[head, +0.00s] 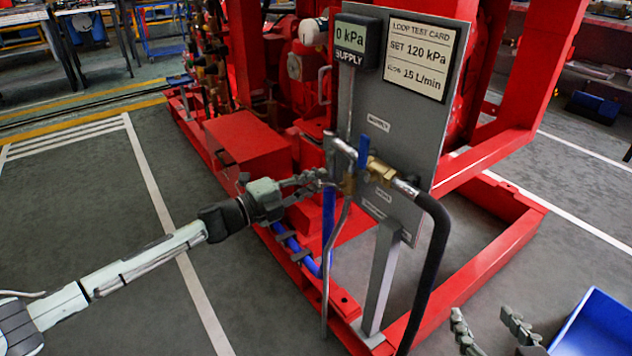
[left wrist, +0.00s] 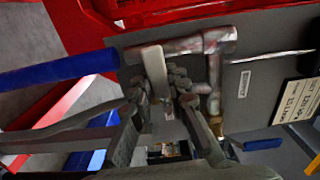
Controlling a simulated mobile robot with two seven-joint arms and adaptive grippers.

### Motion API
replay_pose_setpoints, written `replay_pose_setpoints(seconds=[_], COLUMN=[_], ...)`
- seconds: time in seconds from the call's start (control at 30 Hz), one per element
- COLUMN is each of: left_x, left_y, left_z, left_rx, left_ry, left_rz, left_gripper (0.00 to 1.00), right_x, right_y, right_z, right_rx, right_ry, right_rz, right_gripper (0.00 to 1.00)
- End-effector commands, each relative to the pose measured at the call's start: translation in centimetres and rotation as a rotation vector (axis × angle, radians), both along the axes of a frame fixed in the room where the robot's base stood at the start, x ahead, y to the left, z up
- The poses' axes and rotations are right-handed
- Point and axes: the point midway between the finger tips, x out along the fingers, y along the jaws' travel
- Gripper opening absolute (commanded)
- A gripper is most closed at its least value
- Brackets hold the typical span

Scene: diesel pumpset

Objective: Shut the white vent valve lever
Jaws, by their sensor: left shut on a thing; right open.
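The white vent valve lever (left wrist: 155,72) shows in the left wrist view as a pale flat bar by the pipework on the grey panel. My left gripper (left wrist: 168,84) is shut on it, with the fingertips around its lower part. In the head view my left gripper (head: 322,180) reaches the pipes at the panel's left edge, and I cannot make out the white lever there. My right gripper (head: 487,322) is open and empty at the bottom right, low and away from the panel.
The grey panel (head: 410,120) carries a display (head: 358,42) reading 0 kPa and a test card (head: 420,58). A blue lever (head: 363,150) and brass fitting (head: 381,170) sit beside my left gripper. A black hose (head: 437,250) hangs in front. A blue bin (head: 595,325) stands bottom right.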

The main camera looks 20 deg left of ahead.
Motion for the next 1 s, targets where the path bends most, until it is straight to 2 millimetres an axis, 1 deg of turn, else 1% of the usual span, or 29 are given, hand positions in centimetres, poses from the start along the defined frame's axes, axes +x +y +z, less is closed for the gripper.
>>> replay_pose_setpoints(seconds=[0.37, 0.4, 0.57, 0.6, 0.87, 1.0], left_x=[-0.08, -0.08, -0.06, -0.06, -0.07, -0.86], left_y=[-0.04, -0.04, -0.03, -0.03, 0.03, 0.68], left_z=[-0.07, -0.07, -0.05, -0.04, -0.01, -0.13], left_rx=[0.005, 0.004, 0.004, 0.004, 0.003, 0.003], left_ry=[-0.002, -0.002, -0.002, -0.002, -0.002, 0.0], left_rz=[-0.002, -0.002, -0.001, -0.001, -0.001, 0.0], left_gripper=[0.0, 0.16, 0.36, 0.38, 0.38, 0.38], right_x=[0.0, 0.01, 0.01, 0.01, -0.01, -0.01], right_y=[-0.12, -0.12, -0.14, -0.14, -0.22, -0.19], right_z=[-0.04, -0.04, -0.04, -0.04, -0.11, -0.09], right_rx=[-0.001, -0.001, -0.002, -0.001, -0.006, -0.005], right_ry=[0.001, 0.001, 0.001, 0.0, 0.002, 0.001], right_rz=[-0.002, -0.002, -0.003, -0.003, -0.001, 0.0], right_gripper=[0.57, 0.57, 0.57, 0.57, 0.57, 0.57])
